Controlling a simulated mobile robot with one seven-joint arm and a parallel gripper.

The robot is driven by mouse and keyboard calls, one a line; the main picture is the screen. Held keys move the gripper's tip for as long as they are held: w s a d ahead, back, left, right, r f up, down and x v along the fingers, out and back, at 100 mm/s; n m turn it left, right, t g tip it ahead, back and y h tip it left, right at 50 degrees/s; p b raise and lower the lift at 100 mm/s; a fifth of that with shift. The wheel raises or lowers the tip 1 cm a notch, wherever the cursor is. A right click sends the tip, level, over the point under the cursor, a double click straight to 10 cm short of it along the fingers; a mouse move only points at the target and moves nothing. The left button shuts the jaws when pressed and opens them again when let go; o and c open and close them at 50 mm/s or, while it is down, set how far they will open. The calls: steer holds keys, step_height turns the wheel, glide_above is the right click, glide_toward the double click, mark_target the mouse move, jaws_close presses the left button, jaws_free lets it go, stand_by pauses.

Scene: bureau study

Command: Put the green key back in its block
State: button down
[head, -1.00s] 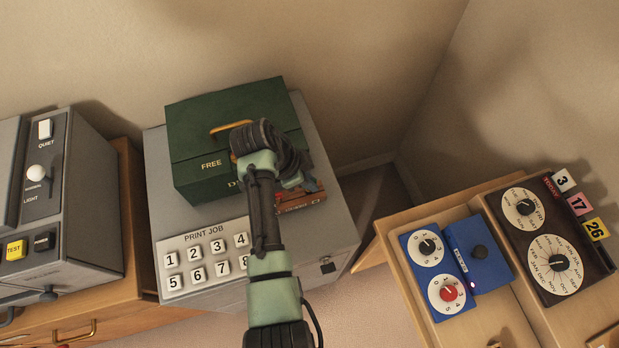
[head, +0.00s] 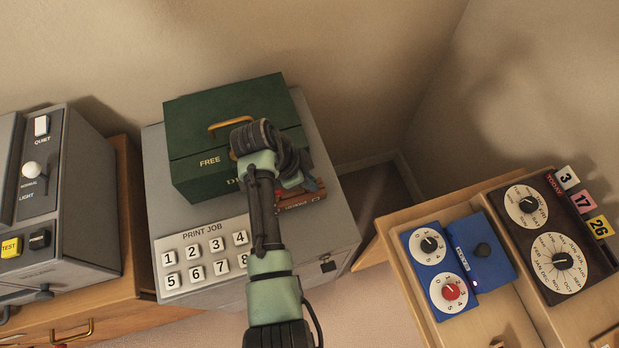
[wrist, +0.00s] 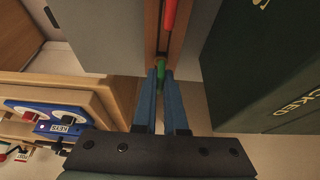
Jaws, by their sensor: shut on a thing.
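My gripper (wrist: 161,76) shows in the wrist view with its two blue fingers shut on the green key (wrist: 160,67). Only a small green part of the key shows at the fingertips. The brown key block (wrist: 178,38) lies just beyond the fingertips, with a red key (wrist: 170,14) on it. The green key is at the block's near end; I cannot tell whether it is seated. In the head view the block (head: 308,200) sits on the grey cabinet, partly behind my arm, and my fingers are hidden.
A dark green box (head: 195,150) stands close beside the block on the grey cabinet (head: 335,225). Numbered PRINT JOB buttons (head: 191,252) are at its front, with a padlock (head: 327,264) nearby. A blue dial panel (head: 420,268) is on the desk at right.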

steer(key=c, duration=0.9)
jaws_free()
steer(key=v, duration=1.3)
